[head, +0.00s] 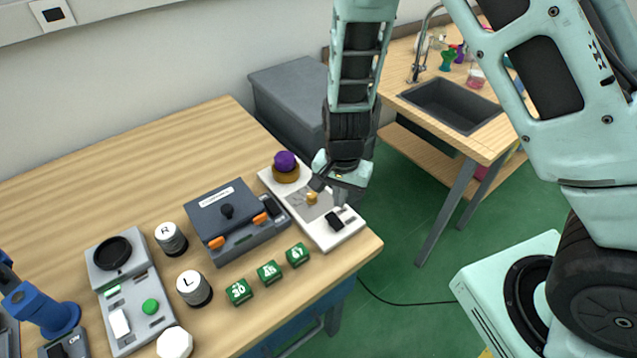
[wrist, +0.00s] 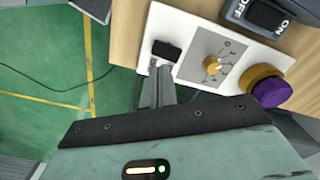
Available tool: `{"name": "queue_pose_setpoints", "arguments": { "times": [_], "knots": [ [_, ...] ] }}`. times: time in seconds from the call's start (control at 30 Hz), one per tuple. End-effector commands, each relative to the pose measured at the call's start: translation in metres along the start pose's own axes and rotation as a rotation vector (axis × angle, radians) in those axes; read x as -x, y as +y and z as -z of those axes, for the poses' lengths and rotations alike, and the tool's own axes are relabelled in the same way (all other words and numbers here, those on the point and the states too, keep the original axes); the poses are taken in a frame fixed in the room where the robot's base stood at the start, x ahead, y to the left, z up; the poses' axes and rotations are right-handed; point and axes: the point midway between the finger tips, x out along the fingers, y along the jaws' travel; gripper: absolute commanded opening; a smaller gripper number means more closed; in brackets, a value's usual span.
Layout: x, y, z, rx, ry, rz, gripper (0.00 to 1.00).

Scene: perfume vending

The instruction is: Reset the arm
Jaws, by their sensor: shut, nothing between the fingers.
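My gripper (head: 338,203) reaches down over the right end of the wooden table. Its fingers are shut and empty. It is over the white control panel (head: 345,238), with the fingertips close to the panel's black rocker switch (head: 334,221). I cannot tell whether they touch it. In the wrist view the fingers (wrist: 158,75) point at the black switch (wrist: 166,50) at the panel's end. The panel also bears a small golden dial (head: 312,198) and a purple knob (head: 285,161) on a brass base.
Left of the panel stand a dark grey box (head: 228,208), green number blocks (head: 269,271), the R weight (head: 171,238), the L weight (head: 194,288), a grey scale-like device (head: 145,283) and a blue device (head: 45,308). A sink bench (head: 485,148) stands at the back right.

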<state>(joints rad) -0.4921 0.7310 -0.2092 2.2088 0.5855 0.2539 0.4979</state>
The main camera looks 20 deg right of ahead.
Motion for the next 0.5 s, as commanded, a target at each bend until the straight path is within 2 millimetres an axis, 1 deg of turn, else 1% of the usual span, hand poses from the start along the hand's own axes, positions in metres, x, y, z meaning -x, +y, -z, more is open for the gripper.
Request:
{"name": "queue_pose_setpoints", "arguments": {
  "times": [0.17, 0.27, 0.37, 0.47, 0.5],
  "knots": [
    [0.000, 0.000, 0.000, 0.000, 0.000, 0.000, 0.00],
    [0.008, -0.003, -0.010, 0.041, -0.018, 0.014, 0.00],
    [0.029, -0.009, -0.035, 0.161, -0.058, 0.048, 0.00],
    [0.060, -0.011, -0.072, 0.353, -0.102, 0.092, 0.00],
    [0.073, -0.008, -0.087, 0.442, -0.114, 0.108, 0.00]
  ]
}}
